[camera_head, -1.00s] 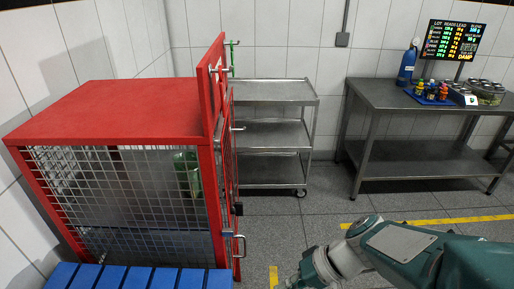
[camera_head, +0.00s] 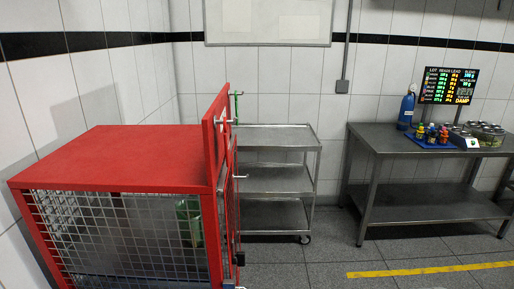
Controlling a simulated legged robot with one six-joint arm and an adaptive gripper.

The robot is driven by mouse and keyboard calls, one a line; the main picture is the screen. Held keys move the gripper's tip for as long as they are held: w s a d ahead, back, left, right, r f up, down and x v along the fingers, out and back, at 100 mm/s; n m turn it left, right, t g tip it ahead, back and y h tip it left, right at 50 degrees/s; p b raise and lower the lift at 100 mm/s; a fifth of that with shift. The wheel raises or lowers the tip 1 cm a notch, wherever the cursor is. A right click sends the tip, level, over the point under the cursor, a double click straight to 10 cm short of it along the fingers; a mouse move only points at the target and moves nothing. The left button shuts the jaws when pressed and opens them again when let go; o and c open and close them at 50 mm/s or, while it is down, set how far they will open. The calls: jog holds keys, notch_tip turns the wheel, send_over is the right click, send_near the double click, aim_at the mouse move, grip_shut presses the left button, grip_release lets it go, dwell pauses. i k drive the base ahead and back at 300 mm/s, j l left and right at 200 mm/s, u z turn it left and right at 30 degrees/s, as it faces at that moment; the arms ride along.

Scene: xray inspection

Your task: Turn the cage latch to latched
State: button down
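The red cage (camera_head: 110,160) with wire mesh sides stands at the left. Its red front panel (camera_head: 218,130) is seen nearly edge-on and rises above the cage top. A dark latch-like fitting (camera_head: 239,258) sits low on the front edge, and a small metal handle (camera_head: 240,177) sticks out higher up. I cannot tell which fitting is the cage latch or how it is turned. A green object (camera_head: 188,222) is inside, behind the mesh. My gripper is not in view.
A metal shelf cart (camera_head: 275,138) stands behind the cage. A steel table (camera_head: 385,140) at the right holds a blue bottle (camera_head: 406,108), a blue tray (camera_head: 420,142) and several jars. Floor with a yellow line (camera_head: 430,270) lies open at the lower right.

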aim_at(239, 259)
jog(key=k+l+u, duration=0.35)
jog(key=l+u, duration=0.25)
jog(key=k+l+u, duration=0.2)
jog(key=u, duration=0.2)
jog(key=i+l+z, duration=0.15)
jog(key=i, duration=0.15)
jog(key=i+l+z, duration=0.15)
jog(key=i+j, duration=0.05)
jog(key=i, duration=0.05)
